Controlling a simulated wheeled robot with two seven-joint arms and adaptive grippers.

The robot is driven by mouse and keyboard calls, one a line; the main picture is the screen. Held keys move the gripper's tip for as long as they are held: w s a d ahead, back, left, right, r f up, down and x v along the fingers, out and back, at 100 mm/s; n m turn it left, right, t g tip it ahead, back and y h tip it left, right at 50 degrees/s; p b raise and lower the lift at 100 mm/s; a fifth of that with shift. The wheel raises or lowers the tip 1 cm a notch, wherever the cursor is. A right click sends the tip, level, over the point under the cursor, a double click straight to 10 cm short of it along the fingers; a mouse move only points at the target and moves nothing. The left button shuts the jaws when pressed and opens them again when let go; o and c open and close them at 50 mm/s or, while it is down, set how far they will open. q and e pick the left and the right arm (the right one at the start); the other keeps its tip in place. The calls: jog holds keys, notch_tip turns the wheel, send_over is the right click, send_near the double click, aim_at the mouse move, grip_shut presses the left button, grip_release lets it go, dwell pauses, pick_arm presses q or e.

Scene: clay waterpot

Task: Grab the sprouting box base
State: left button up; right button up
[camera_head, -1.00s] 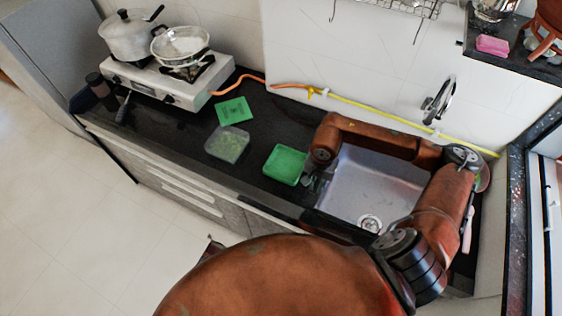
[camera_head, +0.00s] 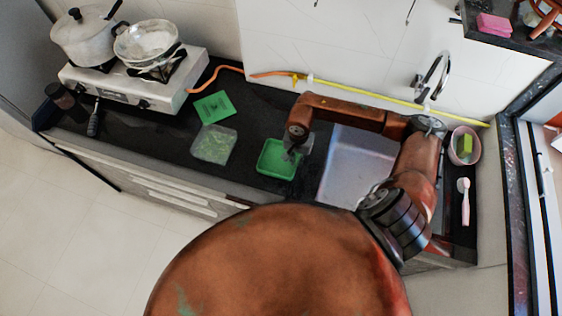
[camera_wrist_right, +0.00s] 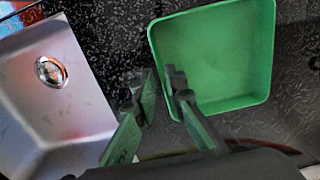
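The green open tray, which looks like the sprouting box base (camera_head: 276,160), sits on the dark counter just left of the sink. It also shows in the right wrist view (camera_wrist_right: 225,55). My right gripper (camera_head: 293,148) is at the tray's right side, pointing down. In the wrist view its fingers (camera_wrist_right: 160,90) are apart, one outside the tray's near side wall and one overlapping the tray's inside. I cannot tell whether they touch the wall. A clear box with green contents (camera_head: 213,146) and a flat green piece (camera_head: 214,106) lie left of the tray. My left gripper is out of view.
The sink (camera_head: 352,165) is right of the tray. A stove (camera_head: 130,85) with a pot (camera_head: 86,38) and a pan (camera_head: 148,42) stands at the left. A pink bowl (camera_head: 463,148) and a brush (camera_head: 464,200) are right of the sink.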

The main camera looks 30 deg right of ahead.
jog(key=f, duration=0.3)
jog(key=shift+w+d, duration=0.4)
jog(key=shift+s+d+f, duration=0.1)
jog(key=shift+d+f, duration=0.1)
jog(key=shift+s+a+r, duration=0.1)
jog(key=shift+a, duration=0.15)
jog(key=shift+c, duration=0.4)
jog(key=shift+a, duration=0.1)
jog(key=shift+c, duration=0.7)
jog(key=shift+d, duration=0.2)
grip_shut()
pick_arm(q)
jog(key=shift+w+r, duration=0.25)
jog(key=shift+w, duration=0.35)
